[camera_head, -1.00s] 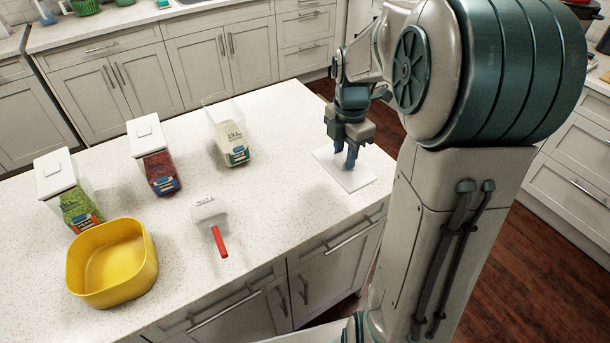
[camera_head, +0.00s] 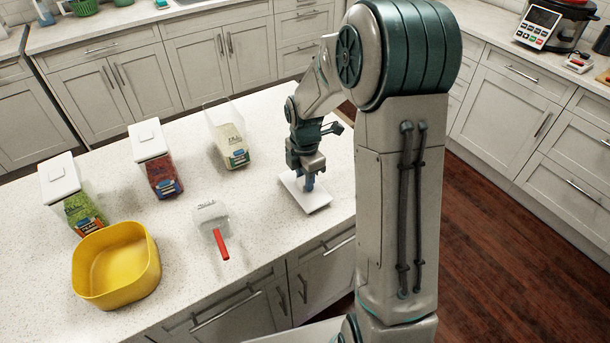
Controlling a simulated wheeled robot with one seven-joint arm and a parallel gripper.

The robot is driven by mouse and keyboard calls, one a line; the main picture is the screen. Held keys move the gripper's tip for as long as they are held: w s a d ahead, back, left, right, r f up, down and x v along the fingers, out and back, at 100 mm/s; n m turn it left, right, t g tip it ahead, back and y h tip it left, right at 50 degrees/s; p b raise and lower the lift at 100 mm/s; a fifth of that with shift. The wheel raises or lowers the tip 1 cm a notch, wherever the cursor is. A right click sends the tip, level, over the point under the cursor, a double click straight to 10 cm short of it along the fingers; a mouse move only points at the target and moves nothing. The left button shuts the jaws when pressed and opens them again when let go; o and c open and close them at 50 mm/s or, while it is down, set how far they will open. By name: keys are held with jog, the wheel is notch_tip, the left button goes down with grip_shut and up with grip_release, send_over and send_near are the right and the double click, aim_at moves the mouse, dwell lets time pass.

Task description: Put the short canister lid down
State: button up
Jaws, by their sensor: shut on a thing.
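The short canister lid (camera_head: 316,200) is a flat white square over the right part of the island counter, close to its right end. My gripper (camera_head: 308,184) points down and is shut on the lid's middle. The lid looks level and at or just above the counter; I cannot tell whether it touches. A clear canister (camera_head: 228,136) without a lid, holding pale contents, stands to the left of the lid.
Two lidded canisters, one with red contents (camera_head: 160,172) and one with green (camera_head: 80,208), stand further left. A yellow bowl (camera_head: 116,264) and a scoop with a red handle (camera_head: 220,243) are at the front. Counter between scoop and lid is clear.

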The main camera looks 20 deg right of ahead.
jog(key=shift+f, duration=0.1)
jog(key=o, duration=1)
notch_tip(320, 180, up, 11)
jog(key=s+r+m+t, duration=0.1)
jog(key=s+r+m, duration=0.1)
jog(key=s+m, duration=0.8)
jog(key=s+r+m+t, duration=0.2)
jog(key=s+m, duration=0.9)
jog(key=shift+s+m+b, duration=0.15)
jog(key=shift+m+b, duration=0.15)
jog(key=shift+b, duration=0.15)
jog(key=shift+r, duration=0.1)
